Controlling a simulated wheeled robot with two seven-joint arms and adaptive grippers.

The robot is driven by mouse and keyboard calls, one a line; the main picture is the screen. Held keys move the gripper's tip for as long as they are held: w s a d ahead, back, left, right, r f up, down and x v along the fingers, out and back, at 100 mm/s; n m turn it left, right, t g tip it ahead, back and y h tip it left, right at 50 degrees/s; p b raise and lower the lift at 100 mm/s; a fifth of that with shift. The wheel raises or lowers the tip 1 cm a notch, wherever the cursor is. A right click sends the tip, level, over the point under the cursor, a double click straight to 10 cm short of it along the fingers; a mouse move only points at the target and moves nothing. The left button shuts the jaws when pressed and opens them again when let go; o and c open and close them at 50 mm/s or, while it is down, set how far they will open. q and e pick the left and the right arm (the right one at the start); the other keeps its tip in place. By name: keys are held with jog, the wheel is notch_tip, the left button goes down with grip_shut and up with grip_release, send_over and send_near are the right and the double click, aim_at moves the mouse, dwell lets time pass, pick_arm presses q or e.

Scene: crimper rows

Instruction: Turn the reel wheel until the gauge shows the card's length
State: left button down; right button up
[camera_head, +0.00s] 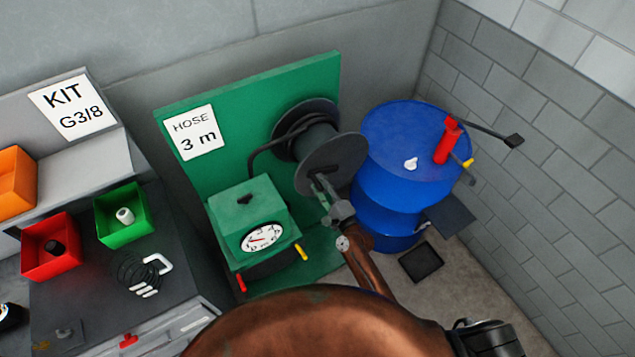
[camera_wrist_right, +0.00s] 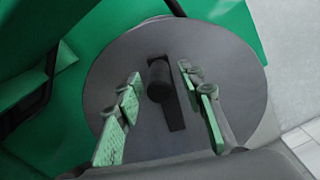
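The reel wheel (camera_head: 345,160) is a dark grey disc on a green panel, with black hose wound behind it. Its dark crank handle (camera_wrist_right: 160,82) stands out from the disc in the right wrist view. My right gripper (camera_head: 322,188) is at the lower part of the wheel's face. In the wrist view its green-padded fingers stand apart on both sides of the handle, with gaps showing. The white gauge (camera_head: 262,237) is on a green box; its needle points left, but the exact reading is too small to tell. The card (camera_head: 194,133) reads "HOSE 3 m". My left gripper is not in view.
A blue drum (camera_head: 385,205) with a red pump (camera_head: 447,140) stands close right of the wheel. On the left, a dark bench (camera_head: 75,290) holds red (camera_head: 50,265) and green (camera_head: 103,232) bins and a coiled cable. A brick wall bounds the right.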

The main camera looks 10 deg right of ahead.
jog(key=v, duration=1)
jog(key=shift+s, duration=0.25)
jog(key=shift+r, duration=0.1)
dwell(0.9)
